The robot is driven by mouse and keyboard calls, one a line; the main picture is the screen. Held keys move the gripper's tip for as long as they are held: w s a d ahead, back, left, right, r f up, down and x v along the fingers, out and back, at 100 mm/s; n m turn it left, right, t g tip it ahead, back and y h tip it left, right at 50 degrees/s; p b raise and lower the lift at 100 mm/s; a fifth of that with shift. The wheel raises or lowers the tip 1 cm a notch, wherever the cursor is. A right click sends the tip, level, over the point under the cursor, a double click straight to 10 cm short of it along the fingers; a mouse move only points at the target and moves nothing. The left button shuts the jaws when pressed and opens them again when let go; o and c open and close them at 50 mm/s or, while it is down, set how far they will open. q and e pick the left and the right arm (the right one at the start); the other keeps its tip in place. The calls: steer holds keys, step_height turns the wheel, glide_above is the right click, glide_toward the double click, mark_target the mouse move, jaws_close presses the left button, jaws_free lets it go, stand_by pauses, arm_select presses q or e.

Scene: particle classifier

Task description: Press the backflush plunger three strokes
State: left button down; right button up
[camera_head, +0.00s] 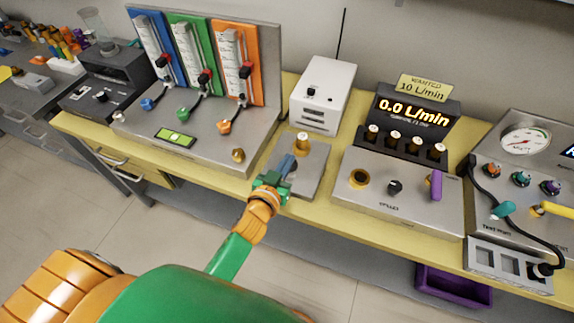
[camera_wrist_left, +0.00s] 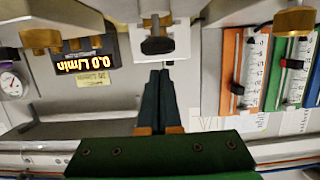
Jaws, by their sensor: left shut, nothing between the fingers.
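A brass knob with a pale top (camera_head: 302,141) stands upright on a small grey plate (camera_head: 314,158) in front of a white box; it may be the backflush plunger, but I can read no label on it. My left gripper (camera_head: 288,163) is over the left part of this plate, left of and nearer than the knob. In the left wrist view the fingers of my left gripper (camera_wrist_left: 160,73) are together and empty, pointing toward a dark-ended knob (camera_wrist_left: 157,45), with a small visible gap. I cannot tell the gripper's height above the plate. My right gripper is not in view.
The white box (camera_head: 323,95) stands behind the plate. A flowmeter panel (camera_head: 262,30) with blue, green and orange strips is at left. A display reading 0.0 L/min (camera_head: 414,110) is at right, behind a console with a purple lever (camera_head: 436,186). A gauge (camera_head: 525,140) is far right.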

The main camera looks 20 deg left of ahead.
arm_select(q)
steer(key=shift+f, duration=0.6)
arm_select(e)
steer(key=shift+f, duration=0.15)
arm_select(q)
step_height(320, 180, down, 3)
steer(key=b, duration=0.3)
steer(key=s+r+p, duration=0.4)
steer(key=s+r, duration=0.2)
steer(key=s, duration=0.3)
steer(key=shift+s+a+r, duration=0.15)
steer(key=shift+s+r, duration=0.25)
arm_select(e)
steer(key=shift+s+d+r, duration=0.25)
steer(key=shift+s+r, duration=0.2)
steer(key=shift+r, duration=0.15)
arm_select(q)
steer(key=shift+a, duration=0.1)
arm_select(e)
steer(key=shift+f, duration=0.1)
